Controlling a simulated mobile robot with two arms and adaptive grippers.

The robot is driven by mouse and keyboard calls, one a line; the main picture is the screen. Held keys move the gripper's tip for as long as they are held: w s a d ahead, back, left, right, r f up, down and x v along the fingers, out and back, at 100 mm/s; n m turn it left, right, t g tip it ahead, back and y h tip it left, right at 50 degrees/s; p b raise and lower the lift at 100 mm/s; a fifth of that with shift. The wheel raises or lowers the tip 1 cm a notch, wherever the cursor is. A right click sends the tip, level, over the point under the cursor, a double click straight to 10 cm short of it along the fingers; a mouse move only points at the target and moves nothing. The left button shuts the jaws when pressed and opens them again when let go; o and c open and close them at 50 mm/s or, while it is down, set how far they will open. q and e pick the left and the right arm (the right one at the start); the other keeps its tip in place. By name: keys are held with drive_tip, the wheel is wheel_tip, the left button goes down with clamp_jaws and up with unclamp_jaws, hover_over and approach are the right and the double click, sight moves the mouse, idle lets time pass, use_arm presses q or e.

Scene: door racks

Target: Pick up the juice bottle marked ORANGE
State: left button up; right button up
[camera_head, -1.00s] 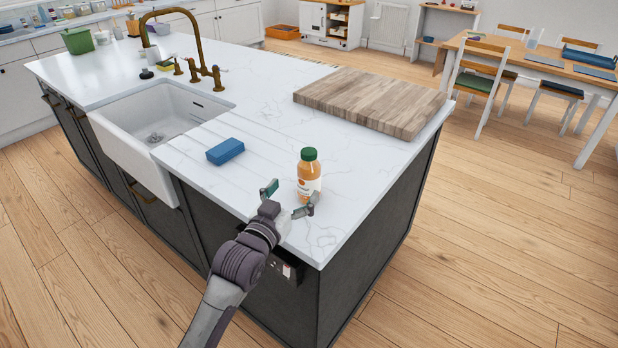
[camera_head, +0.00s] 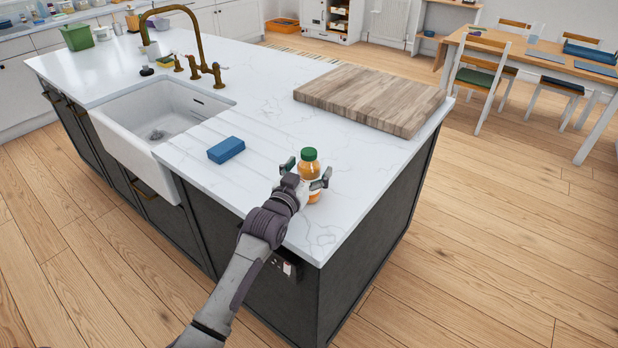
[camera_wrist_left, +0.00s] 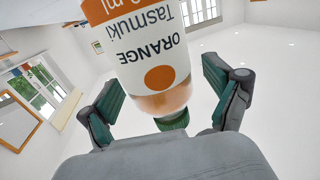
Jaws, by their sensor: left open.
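The juice bottle (camera_head: 310,178) has orange contents, a white label and a green cap. It stands upright on the white island counter near its front corner. In the left wrist view the bottle (camera_wrist_left: 150,52) appears upside down, and its label reads ORANGE. My left gripper (camera_head: 306,174) is open, with one finger on each side of the bottle. In the left wrist view the gripper's green-padded fingers (camera_wrist_left: 162,98) are spread, with a gap visible between each finger and the bottle. My right gripper is not in view.
A blue sponge (camera_head: 226,150) lies on the counter left of the bottle. A thick wooden board (camera_head: 370,98) lies behind it to the right. The white sink (camera_head: 165,115) and brass tap (camera_head: 200,55) are further left. The counter around the bottle is mostly clear.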

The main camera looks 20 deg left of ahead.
use_arm(q)
drive_tip(key=c, duration=1.4)
drive_tip(key=shift+c, duration=0.9)
drive_tip(key=shift+r, duration=0.15)
